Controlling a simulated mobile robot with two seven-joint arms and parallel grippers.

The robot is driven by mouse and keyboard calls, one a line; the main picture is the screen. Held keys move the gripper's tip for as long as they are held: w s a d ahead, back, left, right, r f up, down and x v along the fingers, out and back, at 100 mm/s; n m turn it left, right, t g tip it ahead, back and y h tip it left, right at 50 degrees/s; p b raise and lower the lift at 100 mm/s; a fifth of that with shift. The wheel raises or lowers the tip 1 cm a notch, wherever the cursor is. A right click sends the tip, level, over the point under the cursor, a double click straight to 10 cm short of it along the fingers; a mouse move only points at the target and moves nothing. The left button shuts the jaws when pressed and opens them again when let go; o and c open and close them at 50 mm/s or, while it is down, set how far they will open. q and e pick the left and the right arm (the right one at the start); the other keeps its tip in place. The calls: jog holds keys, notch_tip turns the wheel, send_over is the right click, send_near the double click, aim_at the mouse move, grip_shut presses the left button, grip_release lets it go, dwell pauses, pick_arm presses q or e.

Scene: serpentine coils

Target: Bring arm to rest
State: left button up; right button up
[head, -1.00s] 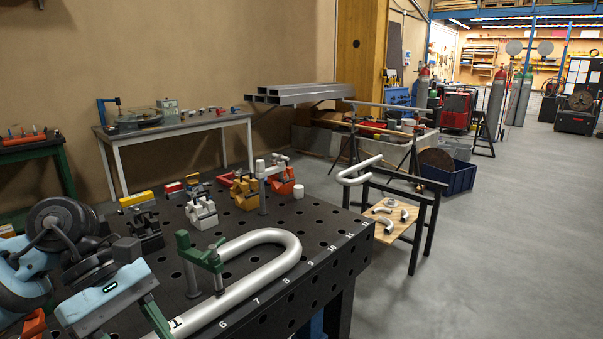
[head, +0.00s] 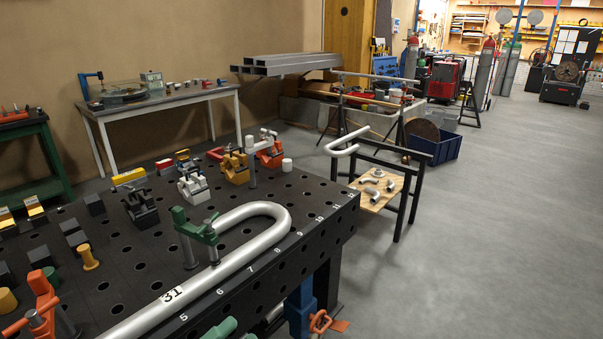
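No gripper or arm of mine shows in the head view now. A large silver U-bent pipe (head: 228,278) marked 31 lies along the front edge of the black perforated welding table (head: 135,262). A green clamp (head: 197,228) stands over the pipe near its bend. An orange clamp (head: 45,298) is at the lower left, partly cut off by the frame.
White, yellow and orange clamp blocks (head: 192,187) stand along the table's back. A small stand (head: 381,181) with a bent tube and pipe fittings is to the right. A blue bin (head: 436,147) sits behind it. Grey floor at the right is clear.

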pick_arm(q)
jog(key=s+a+f+n+t+y+p, duration=0.1)
jog(key=s+a+f+n+t+y, duration=0.15)
jog(key=f+n+y, duration=0.45)
jog(key=s+a+f+n+t+y, duration=0.1)
jog(key=s+a+f+n+y, duration=0.3)
jog(key=f+n, duration=0.5)
jog(key=s+a+f+n+g+y, duration=0.1)
jog(key=s+f+n+g+y, duration=0.2)
jog(key=s, duration=0.5)
jog(key=s+a+f+n+g+y+p, duration=0.1)
jog(key=s+f+n+g+y, duration=0.1)
jog(key=s+f+n+g, duration=0.3)
jog(key=s+f+n, duration=0.1)
jog(key=s+f, duration=0.3)
jog(key=f, duration=0.1)
jog(key=shift+a+f+n+y, duration=0.25)
jog(key=shift+a+n+y, duration=0.15)
pick_arm(e)
jog(key=shift+t, duration=0.4)
jog(key=w+r, duration=0.2)
jog(key=r, duration=0.1)
jog(key=shift+w+d+r, duration=0.1)
jog(key=shift+w+r, duration=0.05)
jog(key=shift+w, duration=0.2)
